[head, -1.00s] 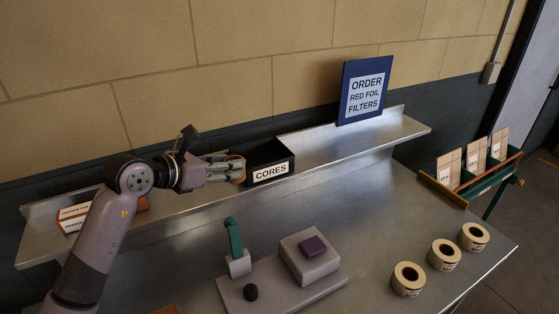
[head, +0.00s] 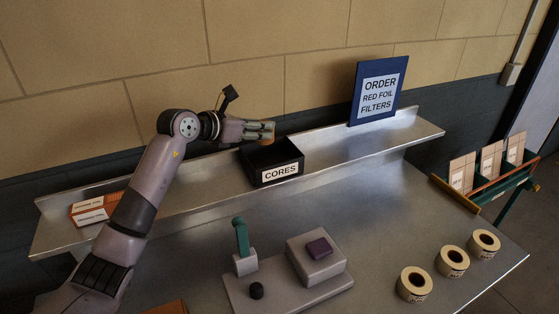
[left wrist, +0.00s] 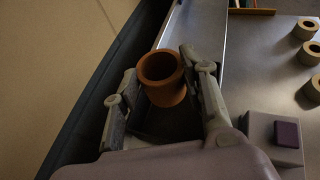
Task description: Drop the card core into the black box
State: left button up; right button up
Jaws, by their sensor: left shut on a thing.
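My left gripper (head: 262,131) is shut on the card core (left wrist: 162,78), a short brown cardboard tube, which shows between the fingers in the left wrist view. In the head view the gripper and core (head: 267,138) are over the back edge of the black box (head: 289,176), which stands on the metal shelf with a white "CORES" label. The core is above the box, and part of the dark box shows beneath it in the left wrist view. The inside of the box is mostly dark. My right gripper is in neither view.
Orange-and-white cartons (head: 88,212) lie at the shelf's left. A grey sealing device (head: 316,257) and three tape rolls (head: 452,261) are on the table below.

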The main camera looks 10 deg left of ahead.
pick_arm(q)
notch_tip(320, 180, down, 5)
jog(key=b, duration=0.3)
jog(key=shift+f, duration=0.2)
jog(key=shift+a, duration=0.1)
jog(key=shift+s+r, duration=0.1)
jog(key=o, duration=0.9)
